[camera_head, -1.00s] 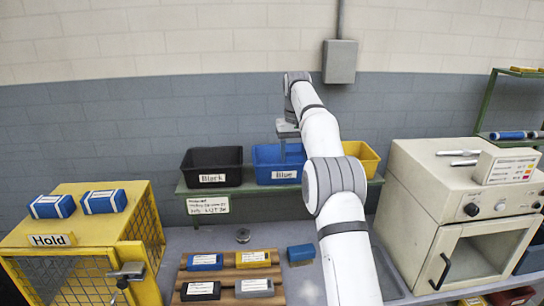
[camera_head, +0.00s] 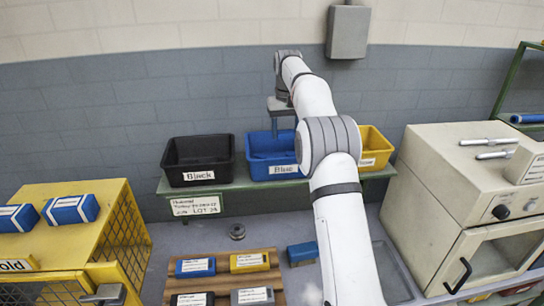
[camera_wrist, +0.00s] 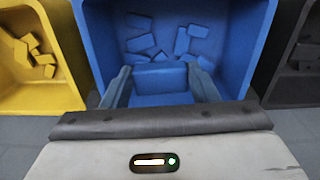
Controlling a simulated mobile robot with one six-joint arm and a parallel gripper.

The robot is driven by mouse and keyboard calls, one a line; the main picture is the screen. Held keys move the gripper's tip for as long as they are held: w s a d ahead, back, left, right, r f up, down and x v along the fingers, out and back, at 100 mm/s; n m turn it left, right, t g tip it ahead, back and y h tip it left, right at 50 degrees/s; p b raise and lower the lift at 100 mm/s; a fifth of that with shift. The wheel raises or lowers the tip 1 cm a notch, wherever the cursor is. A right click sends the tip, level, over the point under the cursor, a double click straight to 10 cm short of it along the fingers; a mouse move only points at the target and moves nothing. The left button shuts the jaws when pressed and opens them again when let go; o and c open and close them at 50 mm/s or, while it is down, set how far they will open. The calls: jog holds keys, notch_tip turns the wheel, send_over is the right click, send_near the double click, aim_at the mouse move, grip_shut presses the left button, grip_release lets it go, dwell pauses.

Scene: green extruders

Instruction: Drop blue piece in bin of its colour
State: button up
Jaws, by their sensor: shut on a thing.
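My gripper (camera_wrist: 160,70) is shut on a blue piece (camera_wrist: 158,78), which sits between the two fingers in the wrist view. In the head view my gripper (camera_head: 276,130) hangs over the blue bin, pointing down. The blue bin (camera_head: 257,160) has a "Blue" label and stands on the green shelf, between the black and yellow bins. The wrist view looks into the blue bin (camera_wrist: 98,40), where several blue pieces lie on the bottom. The held piece is hard to make out in the head view.
The black bin (camera_head: 172,170) is left of the blue bin and the yellow bin (camera_head: 385,160) is right of it. Several pieces lie on a wooden rack (camera_head: 225,284) below, with a blue block (camera_head: 302,253) beside it. A yellow cage (camera_head: 125,235) and a beige oven (camera_head: 425,200) flank the bench.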

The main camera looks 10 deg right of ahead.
jog(key=shift+f, duration=1.05)
jog(key=o, duration=1.1)
jog(key=shift+c, duration=0.2)
notch_tip(320, 180, up, 7)
jog(key=shift+r, duration=0.4)
jog(key=shift+s, duration=0.15)
